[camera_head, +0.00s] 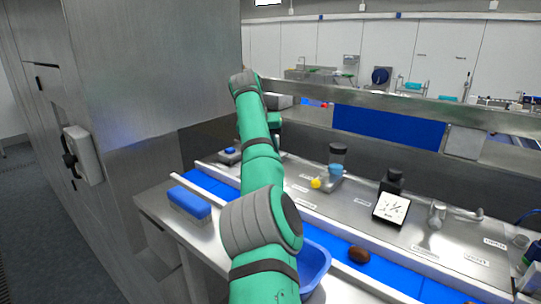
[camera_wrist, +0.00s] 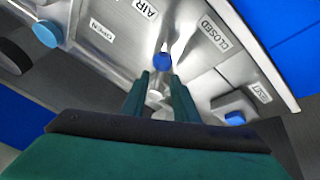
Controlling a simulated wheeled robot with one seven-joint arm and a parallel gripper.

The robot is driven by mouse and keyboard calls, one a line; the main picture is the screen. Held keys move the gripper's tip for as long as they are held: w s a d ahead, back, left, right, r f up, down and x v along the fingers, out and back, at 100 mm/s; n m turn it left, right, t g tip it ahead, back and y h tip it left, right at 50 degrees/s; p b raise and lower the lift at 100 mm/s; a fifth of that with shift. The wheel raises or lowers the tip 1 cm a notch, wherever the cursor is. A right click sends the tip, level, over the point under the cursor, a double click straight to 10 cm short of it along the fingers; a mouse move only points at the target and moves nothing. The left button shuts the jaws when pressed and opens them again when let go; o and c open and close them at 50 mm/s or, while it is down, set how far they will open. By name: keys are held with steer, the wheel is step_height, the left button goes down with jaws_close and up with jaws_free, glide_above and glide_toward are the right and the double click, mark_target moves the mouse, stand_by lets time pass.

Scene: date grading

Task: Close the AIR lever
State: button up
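The AIR lever's blue knob (camera_wrist: 162,61) shows in the wrist view, just beyond my fingertips. A shiny metal part (camera_wrist: 155,96) shows between the fingers; its link to the knob is partly unclear. The AIR label (camera_wrist: 145,8) is above, with the OPEN label (camera_wrist: 101,29) to the left and the CLOSED label (camera_wrist: 215,34) to the right. The knob lies between these two labels; its exact setting is hard to tell. My gripper (camera_wrist: 163,82) has its two green fingers apart, with nothing visibly clamped. In the head view my arm hides the lever and most of the gripper.
A grey box with a blue button (camera_wrist: 235,118) sits right of my fingers. A blue-topped round part (camera_wrist: 47,34) is at the left.

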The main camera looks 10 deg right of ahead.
steer(key=shift+s+f, duration=0.1)
steer(key=v, duration=1)
steer(key=shift+r, duration=0.35)
steer(key=shift+s+a, duration=0.1)
steer(key=shift+s, duration=0.05)
steer(key=shift+c, duration=0.3)
